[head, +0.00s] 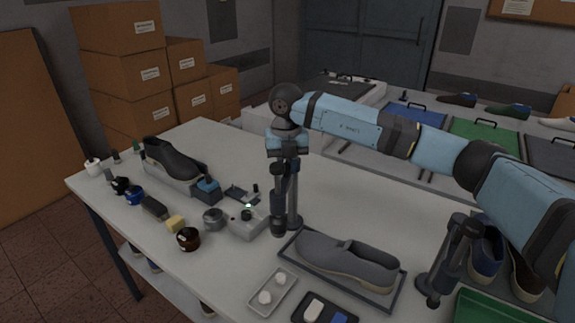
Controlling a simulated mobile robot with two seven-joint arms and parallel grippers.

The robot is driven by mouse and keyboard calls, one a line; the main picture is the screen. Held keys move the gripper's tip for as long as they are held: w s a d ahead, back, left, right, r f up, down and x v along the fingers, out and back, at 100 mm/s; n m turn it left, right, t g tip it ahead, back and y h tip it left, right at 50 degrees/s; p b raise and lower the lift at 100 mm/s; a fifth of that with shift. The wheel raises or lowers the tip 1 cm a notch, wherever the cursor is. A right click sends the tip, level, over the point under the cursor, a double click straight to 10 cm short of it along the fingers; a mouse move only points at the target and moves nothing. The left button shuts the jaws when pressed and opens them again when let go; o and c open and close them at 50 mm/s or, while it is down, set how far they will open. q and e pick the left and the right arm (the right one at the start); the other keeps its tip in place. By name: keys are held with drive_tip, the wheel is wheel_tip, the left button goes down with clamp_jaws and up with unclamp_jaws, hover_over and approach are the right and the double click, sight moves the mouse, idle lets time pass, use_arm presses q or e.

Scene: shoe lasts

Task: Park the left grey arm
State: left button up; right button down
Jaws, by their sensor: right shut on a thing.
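The left grey arm (293,203) is a dark upright post on the white table, at the left end of a tray with a grey shoe. My right arm comes in from the right, and its gripper (285,166) points down at the top of this grey arm. The gripper is shut on the grey arm's upper part, which its fingers partly hide. A dark rounded end (279,228) hangs low beside the post. The right grey arm (449,262) stands at the other end of the tray. My left gripper is not in view.
The grey shoe (345,257) lies in a dark tray (384,299). A small box with a green light (247,222) stands close left of the post. Jars, brushes and a dark shoe (173,157) occupy the table's left side. The table behind the post is clear.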

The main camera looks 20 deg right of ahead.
sight(287, 163)
drive_tip(key=c, duration=1.1)
unclamp_jaws()
drive_tip(key=shift+o, duration=0.2)
wheel_tip(287, 163, up, 14)
drive_tip(key=b, duration=0.1)
